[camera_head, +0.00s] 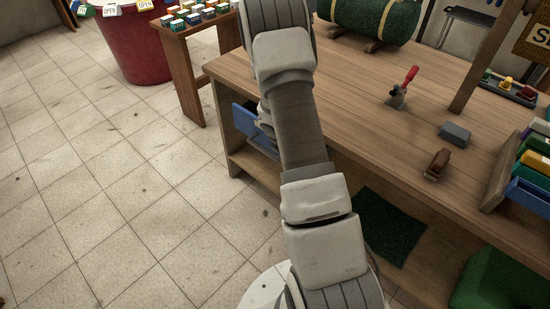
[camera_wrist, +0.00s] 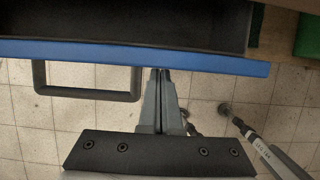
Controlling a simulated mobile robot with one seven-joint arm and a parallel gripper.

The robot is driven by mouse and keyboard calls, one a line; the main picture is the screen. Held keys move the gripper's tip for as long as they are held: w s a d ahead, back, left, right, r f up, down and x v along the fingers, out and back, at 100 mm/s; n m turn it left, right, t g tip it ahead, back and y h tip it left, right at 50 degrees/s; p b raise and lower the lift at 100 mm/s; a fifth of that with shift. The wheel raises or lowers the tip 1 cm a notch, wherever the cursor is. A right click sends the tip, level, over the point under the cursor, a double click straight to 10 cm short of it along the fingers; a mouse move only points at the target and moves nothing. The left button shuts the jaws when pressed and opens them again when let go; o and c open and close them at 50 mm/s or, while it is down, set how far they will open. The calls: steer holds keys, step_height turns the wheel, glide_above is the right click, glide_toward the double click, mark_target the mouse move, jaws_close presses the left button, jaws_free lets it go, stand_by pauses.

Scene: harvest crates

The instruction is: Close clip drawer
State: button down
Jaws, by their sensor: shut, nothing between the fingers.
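The blue drawer (camera_head: 243,117) sticks out from under the wooden bench, partly hidden behind my arm in the head view. In the wrist view its blue front (camera_wrist: 210,61) runs across the picture, with the dark open inside behind it, so the drawer is open. The part of the inside that shows looks empty. A dark handle (camera_wrist: 87,96) projects from the front at the left. My gripper (camera_wrist: 160,72) is shut and empty, to the right of the handle. Its fingertips are at the blue front; I cannot tell whether they touch it. The head view hides the fingers.
The wooden bench (camera_head: 370,110) carries a red-handled clamp (camera_head: 402,88), a green roll (camera_head: 370,18) and a small grey box (camera_head: 454,133). A side table (camera_head: 186,60) and a red tub (camera_head: 140,45) stand at the back left. The tiled floor left of the bench is clear.

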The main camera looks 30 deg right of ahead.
steer(key=shift+w+d+p, duration=0.25)
steer(key=shift+d+p, duration=0.1)
steer(key=shift+d, duration=0.4)
steer(key=shift+w+d+p, duration=0.25)
steer(key=shift+d+p, duration=0.1)
steer(key=shift+d, duration=0.45)
steer(key=shift+w+d+p, duration=0.25)
steer(key=shift+d+p, duration=0.1)
steer(key=shift+d, duration=0.4)
